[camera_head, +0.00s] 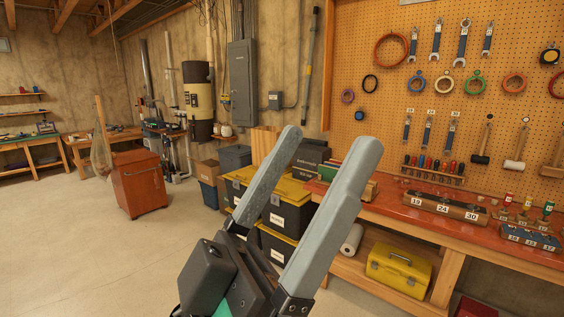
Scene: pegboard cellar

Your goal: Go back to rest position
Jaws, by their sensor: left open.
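My left gripper (327,150) is large in the middle of the head view, coming up from the bottom. Its two long grey fingers point up and to the right. The fingers are apart, with nothing between them. It appears in front of the stacked black bins and the left end of the red-topped workbench (385,207). My right gripper is not in this view.
Black bins with yellow lids (290,190) stand behind my left gripper. A pegboard (400,130) with wrenches and rings hangs above the workbench. A yellow toolbox (399,270) sits on its lower shelf. A red cabinet (139,185) stands at left. The floor (90,260) at lower left is clear.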

